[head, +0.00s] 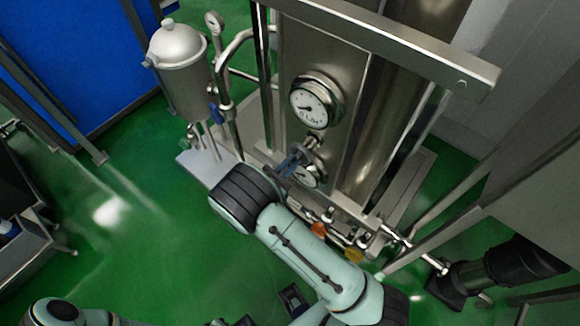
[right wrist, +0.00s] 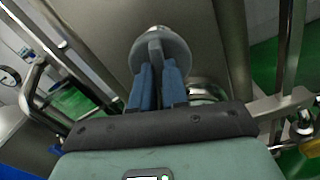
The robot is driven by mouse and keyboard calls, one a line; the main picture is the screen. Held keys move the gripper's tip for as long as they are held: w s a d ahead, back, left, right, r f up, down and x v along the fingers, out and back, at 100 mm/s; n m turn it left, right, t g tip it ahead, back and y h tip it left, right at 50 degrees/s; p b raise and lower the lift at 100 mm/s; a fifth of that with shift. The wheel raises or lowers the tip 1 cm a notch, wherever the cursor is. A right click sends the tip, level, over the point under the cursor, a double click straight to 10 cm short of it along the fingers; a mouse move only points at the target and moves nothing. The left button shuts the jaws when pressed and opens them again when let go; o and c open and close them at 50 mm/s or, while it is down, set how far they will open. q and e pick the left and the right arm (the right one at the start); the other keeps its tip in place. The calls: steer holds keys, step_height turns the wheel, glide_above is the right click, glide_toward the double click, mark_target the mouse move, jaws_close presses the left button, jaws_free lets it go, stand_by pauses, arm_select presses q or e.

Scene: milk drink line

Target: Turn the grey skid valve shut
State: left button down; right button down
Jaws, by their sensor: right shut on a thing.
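The grey skid valve (right wrist: 176,46) has a round grey disc with a raised bar across it, in the right wrist view. It sits on the metal front of the skid.
A metal rail (head: 400,45) crosses above. Orange (head: 319,229) and yellow (head: 354,254) handles sit low on the skid. A silver vessel (head: 182,75) stands left. Green floor is open at left.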

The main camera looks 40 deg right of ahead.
steer(key=m+b, duration=0.3)
steer(key=m, duration=0.2)
steer(key=shift+f+m+b, duration=0.15)
steer(key=shift+m+b, duration=0.15)
steer(key=m+b, duration=0.3)
steer(key=m, duration=0.2)
steer(key=shift+s, duration=0.1)
arm_select(q)
step_height(320, 180, down, 8)
steer(key=b, duration=0.2)
steer(key=shift+w+t, duration=0.4)
arm_select(e)
steer(key=shift+m, duration=1.8)
arm_select(q)
steer(key=shift+f, duration=0.15)
arm_select(e)
steer(key=shift+m, duration=0.3)
steer(key=c, duration=1.1)
jaws_free()
steer(key=shift+c, duration=0.2)
steer(key=v, duration=1.3)
steer(key=shift+a, duration=0.2)
